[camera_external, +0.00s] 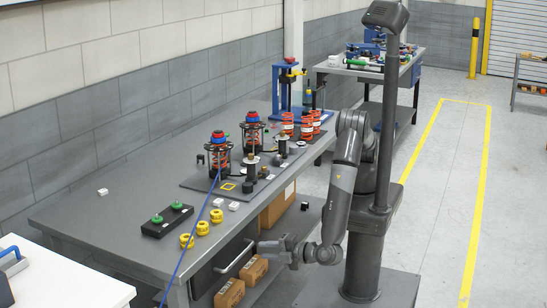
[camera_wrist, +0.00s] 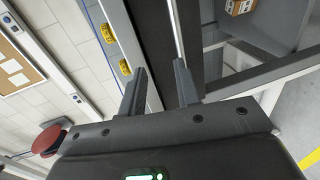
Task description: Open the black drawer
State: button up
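The black drawer (camera_external: 224,268) is under the near end of the grey workbench and looks shut. Its silver bar handle (camera_external: 236,256) runs across the front. My gripper (camera_external: 264,246) is at the right end of the handle, below the bench edge. In the wrist view my gripper (camera_wrist: 160,72) is open, its two dark fingers apart. There the handle (camera_wrist: 176,28) runs down toward the right fingertip, in front of the dark drawer front (camera_wrist: 149,30). I cannot tell whether the finger touches the handle.
The workbench top (camera_external: 120,215) overhangs the drawer. Yellow round parts (camera_external: 187,240) sit near its front edge, and a blue cable (camera_external: 190,245) hangs down past the bench. Cardboard boxes (camera_external: 229,294) stand on the shelf below. Open floor (camera_external: 440,220) lies to the right.

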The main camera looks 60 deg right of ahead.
aim_at(241, 256)
jog(key=w+f, duration=0.1)
jog(key=w, duration=0.2)
jog(key=w+f, duration=0.2)
jog(key=w, duration=0.2)
jog(key=w+f, duration=0.2)
jog(key=w, duration=0.1)
jog(key=shift+w+f, duration=0.15)
jog(key=shift+w, duration=0.15)
jog(key=shift+c, duration=0.5)
grip_shut()
